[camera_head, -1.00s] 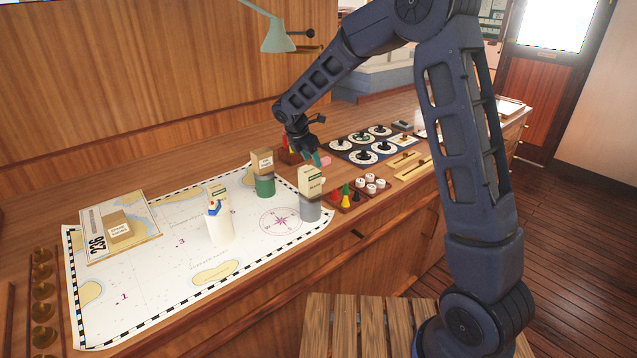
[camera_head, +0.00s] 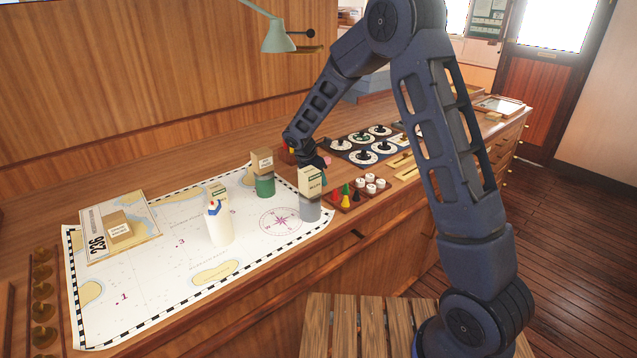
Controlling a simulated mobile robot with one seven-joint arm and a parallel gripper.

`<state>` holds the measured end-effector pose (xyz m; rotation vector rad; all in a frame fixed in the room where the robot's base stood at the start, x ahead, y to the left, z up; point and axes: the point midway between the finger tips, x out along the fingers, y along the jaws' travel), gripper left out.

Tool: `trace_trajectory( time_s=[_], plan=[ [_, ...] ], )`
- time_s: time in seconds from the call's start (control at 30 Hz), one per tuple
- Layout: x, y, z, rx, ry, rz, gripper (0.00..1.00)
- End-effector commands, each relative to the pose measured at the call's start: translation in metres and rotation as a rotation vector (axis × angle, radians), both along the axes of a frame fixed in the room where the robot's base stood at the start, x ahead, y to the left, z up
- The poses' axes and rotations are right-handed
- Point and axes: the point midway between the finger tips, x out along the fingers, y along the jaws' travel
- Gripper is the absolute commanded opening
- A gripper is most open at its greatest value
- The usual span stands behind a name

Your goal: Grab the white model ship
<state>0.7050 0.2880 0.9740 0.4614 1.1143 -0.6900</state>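The white model ship (camera_head: 220,229) looks like a white upright block on the sea chart (camera_head: 180,270), left of the middle. It has a blue and red part on top, and a small cardboard box (camera_head: 217,191) shows at its top. My gripper (camera_head: 318,170) hangs low to the right of it, apart from it, behind the box on the grey piece. The fingertips are mostly hidden there, so I cannot tell whether they are open or shut.
A green piece (camera_head: 265,186) and a grey piece (camera_head: 311,211), each topped by a box, stand on the chart. A tray of coloured cones (camera_head: 346,196) and a dial panel (camera_head: 366,143) lie to the right. A lamp (camera_head: 278,38) hangs above. The chart's front left is clear.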

Motion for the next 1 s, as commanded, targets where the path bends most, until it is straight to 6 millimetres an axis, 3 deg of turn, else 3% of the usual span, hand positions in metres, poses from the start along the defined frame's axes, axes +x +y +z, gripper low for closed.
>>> trace_trajectory(
  time_s=[0.1, 0.33, 0.73, 0.87, 1.0],
  plan=[
    [0.000, 0.000, 0.000, 0.000, 0.000, 0.000, 0.47],
    [0.000, 0.000, 0.001, 0.000, 0.000, 0.000, 0.02],
    [0.000, 0.000, 0.009, 0.001, -0.001, -0.001, 0.01],
    [0.000, 0.000, 0.028, 0.001, -0.003, -0.002, 0.01],
    [0.001, 0.000, 0.060, 0.004, -0.004, -0.002, 0.01]
  ],
)
